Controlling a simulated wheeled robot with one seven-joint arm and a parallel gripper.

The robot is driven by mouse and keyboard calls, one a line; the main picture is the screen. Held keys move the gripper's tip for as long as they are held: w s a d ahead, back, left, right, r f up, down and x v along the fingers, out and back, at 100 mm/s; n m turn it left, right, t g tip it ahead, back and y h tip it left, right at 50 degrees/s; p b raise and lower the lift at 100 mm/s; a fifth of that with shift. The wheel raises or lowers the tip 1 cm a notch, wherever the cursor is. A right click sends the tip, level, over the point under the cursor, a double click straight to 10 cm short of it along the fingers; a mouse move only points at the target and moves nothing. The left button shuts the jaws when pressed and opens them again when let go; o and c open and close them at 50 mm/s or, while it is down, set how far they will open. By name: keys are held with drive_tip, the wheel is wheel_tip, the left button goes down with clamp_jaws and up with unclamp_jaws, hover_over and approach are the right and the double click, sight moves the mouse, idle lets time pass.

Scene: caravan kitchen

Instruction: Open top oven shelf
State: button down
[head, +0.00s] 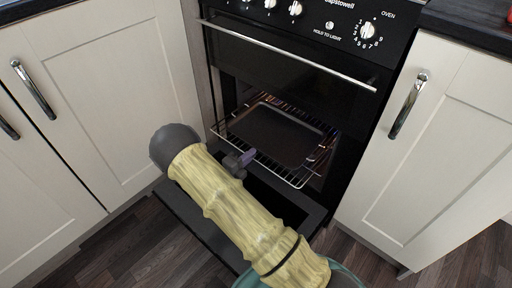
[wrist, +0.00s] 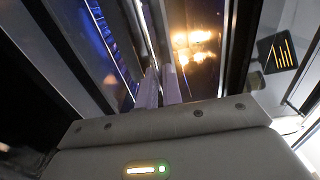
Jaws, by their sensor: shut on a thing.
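The oven's lower door (head: 195,222) is folded down, and the cavity behind it is open. A wire shelf (head: 283,176) sticks out from the opening. A dark baking tray (head: 275,135) lies on it. My gripper (head: 248,157) is at the front edge of the shelf, left of its middle, and is shut on that edge. In the wrist view, the two fingers of my gripper (wrist: 160,88) are close together. My arm hides part of the lowered door.
Above the opening is a closed dark panel with a long metal handle (head: 290,54), below the control knobs (head: 368,31). Cream cupboards with metal handles (head: 408,104) stand on both sides. Dark wood floor (head: 460,265) shows at the lower right.

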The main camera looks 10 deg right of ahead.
drive_tip(key=shift+s+a, duration=0.35)
drive_tip(key=shift+a, duration=0.05)
drive_tip(key=c, duration=1.6)
unclamp_jaws()
drive_tip(key=shift+o, duration=0.2)
drive_tip(key=p+v, duration=0.6)
drive_tip(key=v, duration=1.1)
drive_tip(key=shift+a, duration=0.15)
